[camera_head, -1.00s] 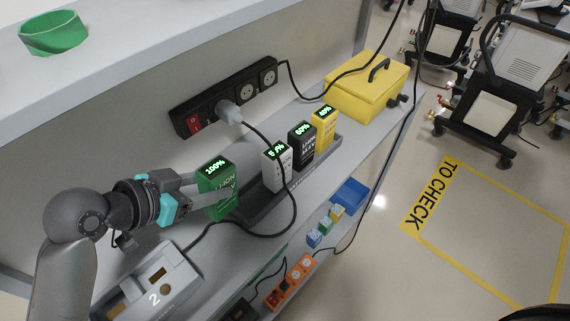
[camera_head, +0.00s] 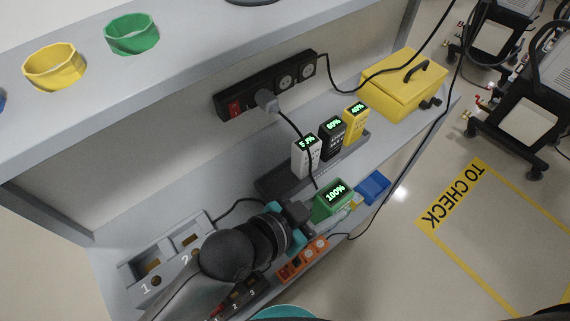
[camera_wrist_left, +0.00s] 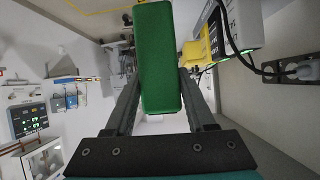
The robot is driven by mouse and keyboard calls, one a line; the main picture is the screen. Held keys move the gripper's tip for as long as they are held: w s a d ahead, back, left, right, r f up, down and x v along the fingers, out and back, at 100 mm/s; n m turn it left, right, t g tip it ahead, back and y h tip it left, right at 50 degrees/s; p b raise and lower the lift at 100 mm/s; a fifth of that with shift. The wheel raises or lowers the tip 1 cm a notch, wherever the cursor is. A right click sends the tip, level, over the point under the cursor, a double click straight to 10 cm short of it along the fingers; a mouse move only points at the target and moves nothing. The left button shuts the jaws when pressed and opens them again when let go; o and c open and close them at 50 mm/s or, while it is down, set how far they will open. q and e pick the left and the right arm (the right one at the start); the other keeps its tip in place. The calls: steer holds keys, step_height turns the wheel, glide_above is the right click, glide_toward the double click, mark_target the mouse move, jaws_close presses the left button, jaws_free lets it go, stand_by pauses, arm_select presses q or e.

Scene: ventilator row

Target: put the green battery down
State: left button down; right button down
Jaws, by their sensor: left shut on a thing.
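The green battery (camera_head: 334,199) has a lit 100% display. My left gripper (camera_head: 318,212) is shut on it, holding it in front of the charger; the arm partly hides it. In the left wrist view the battery (camera_wrist_left: 161,60) sits between the two fingers. The dark charger (camera_head: 272,183) on the shelf holds a white battery (camera_head: 306,158), a black battery (camera_head: 331,140) and a yellow battery (camera_head: 355,125). Its left end is empty. A grey two-slot dock (camera_head: 135,268), marked 1 and 2, is at the lower left, partly behind my arm. My right gripper is not in view.
A black power strip (camera_head: 262,92) is on the back wall, with a cable hanging by the charger. A yellow box (camera_head: 400,88) stands at the right. Below are a blue bin (camera_head: 373,187) and an orange socket strip (camera_head: 302,258). An upper shelf (camera_head: 200,50) overhangs.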

arm_select(q)
steer(key=w+a, duration=0.9)
steer(key=w, duration=0.3)
step_height(320, 180, down, 7)
steer(key=shift+w+d+r+b, duration=0.1)
steer(key=shift+r+b, duration=0.1)
steer(key=shift+b, duration=0.95)
steer(key=shift+w+f, duration=0.15)
steer(key=shift+w, duration=0.05)
steer(key=shift+c, duration=1.2)
jaws_free()
steer(key=shift+s+f, duration=0.1)
steer(key=shift+f, duration=0.05)
